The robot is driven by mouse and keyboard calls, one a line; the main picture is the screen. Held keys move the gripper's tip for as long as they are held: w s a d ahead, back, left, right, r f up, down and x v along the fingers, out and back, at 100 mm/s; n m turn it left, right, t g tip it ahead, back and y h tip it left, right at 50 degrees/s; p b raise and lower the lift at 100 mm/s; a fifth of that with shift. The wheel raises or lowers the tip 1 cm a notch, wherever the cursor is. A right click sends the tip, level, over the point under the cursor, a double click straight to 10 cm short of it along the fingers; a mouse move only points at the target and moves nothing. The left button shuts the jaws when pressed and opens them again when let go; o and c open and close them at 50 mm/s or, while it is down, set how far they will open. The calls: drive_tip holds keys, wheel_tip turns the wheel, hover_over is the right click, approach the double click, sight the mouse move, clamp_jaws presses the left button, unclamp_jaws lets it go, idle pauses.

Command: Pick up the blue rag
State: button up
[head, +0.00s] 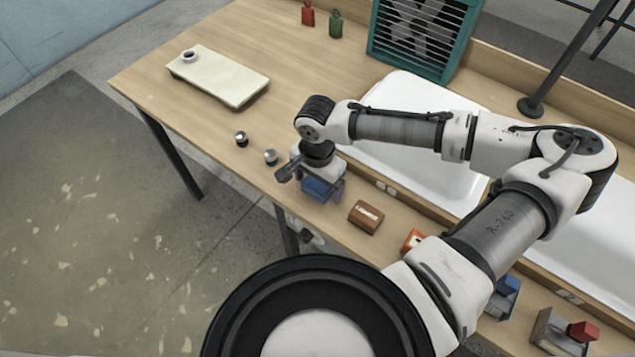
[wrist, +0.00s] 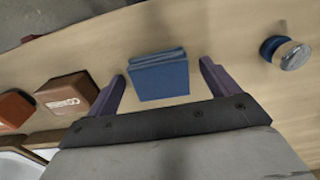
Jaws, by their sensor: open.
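The blue rag (wrist: 160,78) is a folded blue block on the wooden table, in the middle of the wrist view. In the head view the blue rag (head: 320,186) shows just below my gripper, partly hidden by it. My gripper (wrist: 162,82) is open, with one purple finger on each side of the rag. A gap shows between each finger and the rag in the wrist view. In the head view my gripper (head: 318,190) is low over the table near its front edge. I cannot tell how far the fingertips are above the tabletop.
A brown box (head: 366,216) lies right of the rag, with an orange box (head: 412,240) beyond it. Two small round jars (head: 271,157) (head: 241,139) stand to the left. A white tub shell (head: 425,150) lies behind my arm. A cream slab (head: 215,78) lies at the far left.

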drive_tip(key=shift+f, duration=0.1)
drive_tip(key=shift+c, duration=0.2)
drive_tip(key=c, duration=1)
wheel_tip(320, 180, up, 20)
drive_tip(key=shift+r+b, duration=0.1)
drive_tip(key=shift+b, duration=1.15)
